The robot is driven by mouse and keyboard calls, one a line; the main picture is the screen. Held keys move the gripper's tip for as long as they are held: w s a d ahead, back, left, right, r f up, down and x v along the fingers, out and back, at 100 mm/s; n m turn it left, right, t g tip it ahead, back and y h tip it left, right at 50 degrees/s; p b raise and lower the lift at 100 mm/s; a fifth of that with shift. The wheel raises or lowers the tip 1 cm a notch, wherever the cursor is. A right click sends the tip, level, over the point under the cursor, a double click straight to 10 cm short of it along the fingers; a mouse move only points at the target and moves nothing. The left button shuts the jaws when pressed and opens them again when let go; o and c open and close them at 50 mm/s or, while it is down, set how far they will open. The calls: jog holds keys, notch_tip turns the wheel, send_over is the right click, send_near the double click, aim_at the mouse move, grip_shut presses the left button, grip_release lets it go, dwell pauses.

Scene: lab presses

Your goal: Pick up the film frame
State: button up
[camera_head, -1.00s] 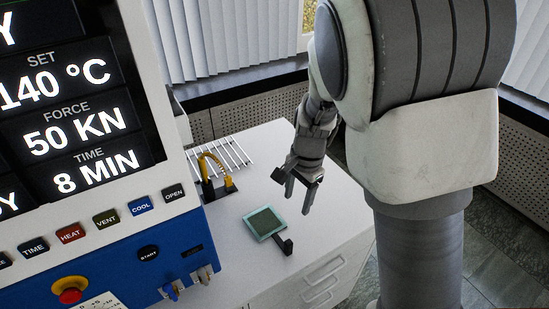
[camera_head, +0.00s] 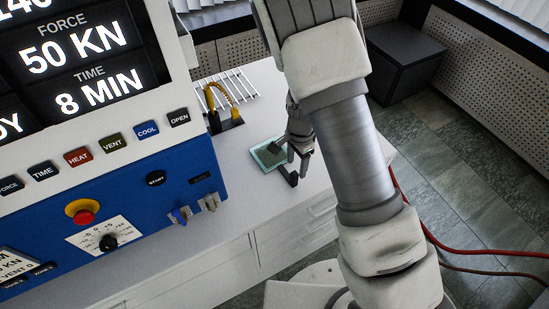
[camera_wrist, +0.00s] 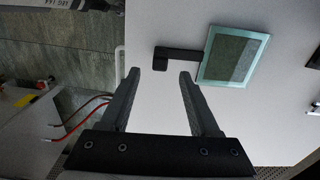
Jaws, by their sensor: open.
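The film frame (camera_head: 266,156) is a small teal-edged square plate with a darker middle. It lies on the white bench top beside the press. A black handle (camera_head: 290,176) sticks out from its side. In the wrist view the film frame (camera_wrist: 233,56) is at the upper right, and its handle (camera_wrist: 177,55) points left and ends in a small block. My gripper (camera_wrist: 160,72) is open and empty, its fingertips just short of the handle's end block. In the head view my gripper (camera_head: 296,156) is over the frame's right side, partly hidden by my arm.
The press (camera_head: 110,190), with a blue panel, buttons and a red knob, stands at the left. A wire rack (camera_head: 230,88) and yellow-handled tool (camera_head: 222,100) sit behind the frame. The bench's right edge is close. A dark box (camera_head: 405,58) and red cables (camera_head: 440,240) are on the floor side.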

aim_at(295, 173)
jog(key=shift+s+a+f, duration=0.1)
jog(key=shift+f, duration=1.35)
jog(key=shift+s+a+f, duration=0.1)
jog(key=shift+f, duration=1.3)
grip_shut()
jog(key=shift+w+r, duration=0.1)
